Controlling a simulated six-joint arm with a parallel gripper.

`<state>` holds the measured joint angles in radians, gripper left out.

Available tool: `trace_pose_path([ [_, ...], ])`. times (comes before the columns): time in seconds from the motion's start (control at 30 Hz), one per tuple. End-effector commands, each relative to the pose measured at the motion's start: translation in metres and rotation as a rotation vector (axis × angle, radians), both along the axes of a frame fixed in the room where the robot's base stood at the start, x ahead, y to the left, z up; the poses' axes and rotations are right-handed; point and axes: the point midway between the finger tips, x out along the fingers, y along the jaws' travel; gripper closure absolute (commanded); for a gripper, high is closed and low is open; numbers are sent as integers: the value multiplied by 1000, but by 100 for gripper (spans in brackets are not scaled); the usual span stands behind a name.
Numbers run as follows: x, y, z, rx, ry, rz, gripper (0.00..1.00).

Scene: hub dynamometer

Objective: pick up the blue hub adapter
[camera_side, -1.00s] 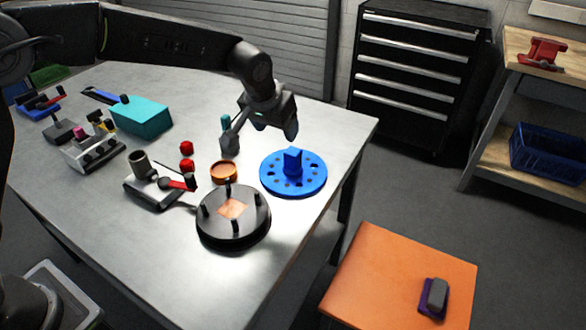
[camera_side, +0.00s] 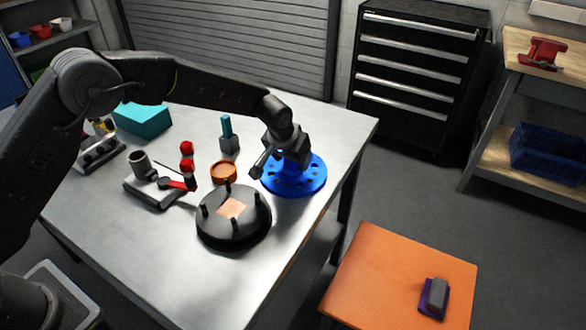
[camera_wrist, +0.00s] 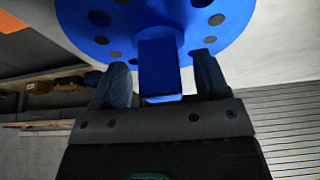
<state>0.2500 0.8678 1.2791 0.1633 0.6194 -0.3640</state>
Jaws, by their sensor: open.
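The blue hub adapter (camera_side: 307,182) is a round disc with holes and a raised block in its middle. It lies flat on the metal table near the right edge. It fills the top of the wrist view (camera_wrist: 240,18), with its block (camera_wrist: 160,70) pointing toward my gripper. My gripper (camera_wrist: 158,78) is open, with one finger on each side of the block. Gaps show between the block and both fingers. In the side view my gripper (camera_side: 278,165) is over the disc and hides its block and part of its far side.
A black round hub with several studs (camera_side: 234,216) stands in front and left of the adapter. An orange ring (camera_side: 223,172) and a grey holder with a teal top (camera_side: 228,140) are close on the left. A teal box (camera_side: 143,119) stands farther left.

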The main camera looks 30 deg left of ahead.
Motion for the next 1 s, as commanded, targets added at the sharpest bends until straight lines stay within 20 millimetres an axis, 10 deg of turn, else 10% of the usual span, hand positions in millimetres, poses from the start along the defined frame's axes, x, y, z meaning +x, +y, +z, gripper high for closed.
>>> trace_pose_path([
  [0.4,6,0,-14,0,0,0,34],
  [1.0,6,0,-14,-1,0,0,91],
])
